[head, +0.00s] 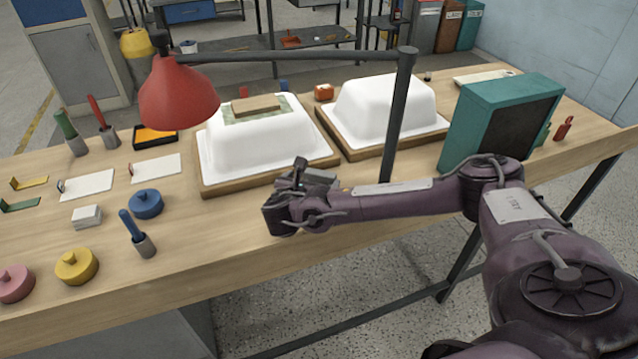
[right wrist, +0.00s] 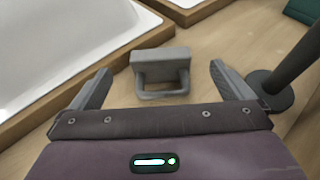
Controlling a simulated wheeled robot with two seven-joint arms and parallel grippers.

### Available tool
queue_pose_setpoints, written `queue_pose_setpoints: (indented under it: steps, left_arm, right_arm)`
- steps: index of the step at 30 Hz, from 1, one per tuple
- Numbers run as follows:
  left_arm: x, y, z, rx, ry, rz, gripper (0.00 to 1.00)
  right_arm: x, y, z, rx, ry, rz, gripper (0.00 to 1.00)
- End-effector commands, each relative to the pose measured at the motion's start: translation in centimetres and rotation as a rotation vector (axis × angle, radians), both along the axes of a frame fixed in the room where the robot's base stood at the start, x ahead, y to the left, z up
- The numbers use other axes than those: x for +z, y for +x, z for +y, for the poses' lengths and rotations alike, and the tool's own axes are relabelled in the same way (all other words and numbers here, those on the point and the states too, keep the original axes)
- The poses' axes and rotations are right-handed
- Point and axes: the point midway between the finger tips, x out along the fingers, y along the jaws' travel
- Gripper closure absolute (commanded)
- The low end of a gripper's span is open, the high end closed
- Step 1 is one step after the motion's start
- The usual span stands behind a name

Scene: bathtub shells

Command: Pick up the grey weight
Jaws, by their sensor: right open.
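The grey weight (right wrist: 162,64) is a block with a squared handle loop facing my gripper. It rests on the wooden table in the right wrist view. In the head view a grey block (head: 320,179), which looks like the weight, shows partly behind my right gripper (head: 287,192). In the right wrist view my right gripper (right wrist: 161,84) is open and empty. One finger is to each side of the weight's handle, with clear gaps. I cannot tell how high the fingers are above the table. My left gripper is not in view.
Two white tub shells (head: 255,137) (head: 385,110) sit on wooden boards behind the weight. A dark lamp post (head: 397,120) stands close to my right gripper and also shows in the right wrist view (right wrist: 285,75). A teal box (head: 480,95) stands at the right.

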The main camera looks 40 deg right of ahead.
Motion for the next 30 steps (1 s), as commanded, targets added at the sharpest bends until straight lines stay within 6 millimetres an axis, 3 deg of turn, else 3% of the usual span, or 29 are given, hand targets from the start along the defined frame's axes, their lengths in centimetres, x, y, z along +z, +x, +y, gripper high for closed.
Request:
queue_pose_setpoints:
  steps: [2, 20, 29, 30]
  left_arm:
    - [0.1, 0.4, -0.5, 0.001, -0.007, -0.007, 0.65]
    - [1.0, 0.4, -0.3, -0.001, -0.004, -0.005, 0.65]
    - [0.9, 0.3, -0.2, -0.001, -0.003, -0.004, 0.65]
    - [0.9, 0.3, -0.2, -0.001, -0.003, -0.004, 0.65]
  right_arm:
    - [-1.5, 0.0, 0.0, 0.001, -0.003, 0.0, 0.0]
    - [-3.9, 4.0, -4.9, -0.001, -0.001, 0.0, 0.0]
    - [-4.2, 4.4, -5.4, 0.001, 0.001, -0.001, 0.0]
    - [-4.2, 4.4, -5.4, 0.001, 0.001, -0.001, 0.04]
